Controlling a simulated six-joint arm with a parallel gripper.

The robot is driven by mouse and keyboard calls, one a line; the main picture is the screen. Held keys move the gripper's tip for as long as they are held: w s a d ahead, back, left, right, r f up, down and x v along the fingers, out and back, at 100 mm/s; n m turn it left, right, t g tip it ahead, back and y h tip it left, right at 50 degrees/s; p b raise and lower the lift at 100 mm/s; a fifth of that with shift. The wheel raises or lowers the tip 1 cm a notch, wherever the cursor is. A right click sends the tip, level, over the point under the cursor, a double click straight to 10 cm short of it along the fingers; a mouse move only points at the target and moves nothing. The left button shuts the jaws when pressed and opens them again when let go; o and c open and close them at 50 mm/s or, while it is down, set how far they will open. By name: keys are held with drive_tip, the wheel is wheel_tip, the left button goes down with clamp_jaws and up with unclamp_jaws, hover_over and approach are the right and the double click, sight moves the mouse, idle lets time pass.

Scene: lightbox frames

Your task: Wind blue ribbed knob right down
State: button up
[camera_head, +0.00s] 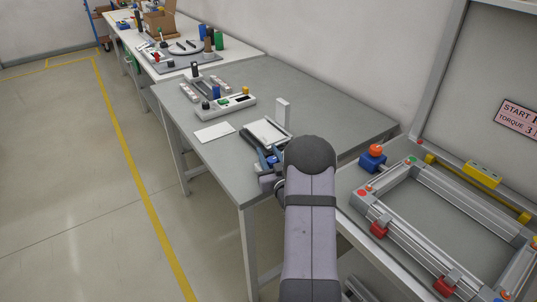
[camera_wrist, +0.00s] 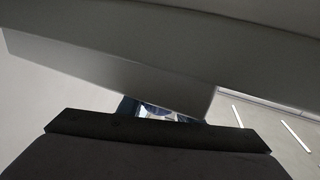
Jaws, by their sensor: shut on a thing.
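My gripper (camera_head: 270,166) is at the front right corner of the middle grey table, low beside a small fixture with a white plate (camera_head: 268,131) and an upright white block (camera_head: 283,112). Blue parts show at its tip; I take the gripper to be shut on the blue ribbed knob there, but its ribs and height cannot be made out. In the wrist view, blue pieces (camera_wrist: 130,107) show in a narrow gap between a large grey surface and a dark edge. The jaws' contact is mostly hidden there. My arm covers part of the fixture's near side in the head view.
A white device (camera_head: 232,105) with coloured knobs and a white sheet (camera_head: 214,132) lie farther back on the grey table (camera_head: 225,165). To the right, a metal frame (camera_head: 440,215) with red clamps and an orange-topped blue part (camera_head: 372,158) stands on another bench.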

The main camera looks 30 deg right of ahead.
sight(272, 162)
drive_tip(key=shift+y, duration=0.3)
drive_tip(key=shift+a+n+t+y+b, duration=0.3)
drive_tip(key=shift+n+y+b, duration=0.15)
drive_tip(key=shift+n+y, duration=0.25)
drive_tip(key=o, duration=0.7)
drive_tip(key=shift+o, duration=0.2)
drive_tip(key=shift+s+a+b, duration=0.2)
drive_tip(key=shift+s+b, duration=0.05)
drive_tip(key=shift+s, duration=0.95)
drive_tip(key=shift+s+a+b, duration=0.2)
drive_tip(key=shift+s+b, duration=0.1)
drive_tip(key=shift+s, duration=0.9)
drive_tip(key=shift+s+a+b, duration=0.2)
drive_tip(key=shift+s+b, duration=0.05)
drive_tip(key=shift+s, duration=0.95)
